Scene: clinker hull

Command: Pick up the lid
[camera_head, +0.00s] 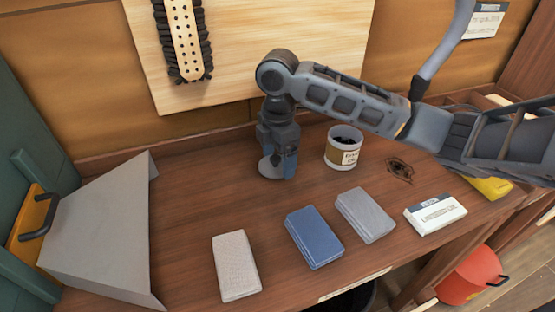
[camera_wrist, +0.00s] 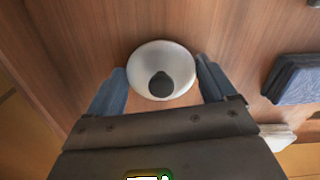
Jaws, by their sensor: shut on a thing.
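The lid (camera_wrist: 147,60) is a round pale disc with a dark knob, seen from above in the wrist view. In the head view the lid (camera_head: 267,168) shows as a pale edge low under my wrist, at or close to the bench top. My gripper (camera_wrist: 160,72) has one blue finger at each side of the lid and is shut on it. In the head view my gripper (camera_head: 280,168) points down and hides part of the lid. I cannot tell whether the lid touches the bench.
An open labelled tin (camera_head: 343,148) with dark contents stands just right of my gripper. A pale block (camera_head: 236,265), a blue block (camera_head: 314,237), a grey block (camera_head: 366,215) and a white labelled box (camera_head: 435,214) lie in front. A grey angled panel (camera_head: 105,235) stands at left.

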